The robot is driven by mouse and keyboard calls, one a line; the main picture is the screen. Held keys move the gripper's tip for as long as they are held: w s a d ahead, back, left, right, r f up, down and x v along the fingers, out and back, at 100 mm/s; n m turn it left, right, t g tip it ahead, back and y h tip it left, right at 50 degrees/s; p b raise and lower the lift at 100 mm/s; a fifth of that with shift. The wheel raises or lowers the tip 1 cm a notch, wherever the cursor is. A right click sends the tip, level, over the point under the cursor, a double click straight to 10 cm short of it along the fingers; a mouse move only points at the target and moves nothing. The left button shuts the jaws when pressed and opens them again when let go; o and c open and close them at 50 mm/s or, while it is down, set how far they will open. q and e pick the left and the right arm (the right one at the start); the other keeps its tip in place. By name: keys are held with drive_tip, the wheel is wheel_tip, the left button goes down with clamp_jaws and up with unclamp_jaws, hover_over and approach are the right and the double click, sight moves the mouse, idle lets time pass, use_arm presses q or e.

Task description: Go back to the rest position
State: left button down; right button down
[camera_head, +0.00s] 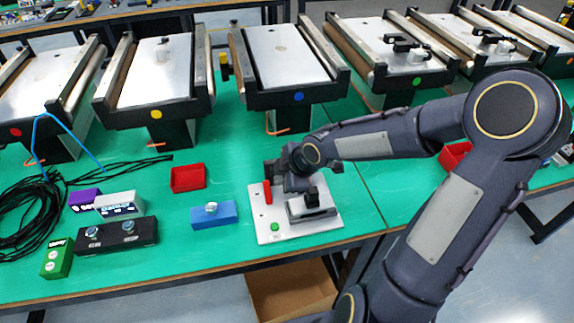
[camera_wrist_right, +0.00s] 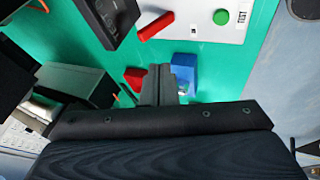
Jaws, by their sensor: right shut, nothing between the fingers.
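My right arm comes in from the right in the head view and reaches over the green table (camera_head: 345,190). My right gripper (camera_head: 273,170) is at the back edge of a white plate (camera_head: 268,229), partly hidden by its own wrist. In the right wrist view its grey fingers (camera_wrist_right: 158,80) are together with nothing between them. They show between a red box (camera_wrist_right: 133,79) and a blue block (camera_wrist_right: 184,74). My left gripper is in neither view.
The plate carries a red handle (camera_head: 267,192), a green button (camera_head: 275,227) and a dark metal device (camera_head: 312,207). The red box (camera_head: 188,179) and blue block (camera_head: 214,217) stand left of it. Mini conveyors (camera_head: 285,55) line the back. Black cables (camera_head: 30,215) lie at left.

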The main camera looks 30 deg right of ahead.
drive_tip(key=s+a+r+m, duration=0.1)
drive_tip(key=s+r+m, duration=0.2)
drive_tip(key=s+m, duration=0.2)
drive_tip(key=s+a+r+m, duration=0.1)
drive_tip(key=s+r+m, duration=0.3)
drive_tip(key=s, duration=0.5)
drive_tip(key=s+a+r+m+y+p, duration=0.1)
drive_tip(key=s+r+m, duration=0.3)
drive_tip(key=s+m, duration=0.2)
drive_tip(key=shift+s+r+m, duration=0.15)
drive_tip(key=shift+s+m, duration=0.25)
drive_tip(key=shift+s, duration=0.55)
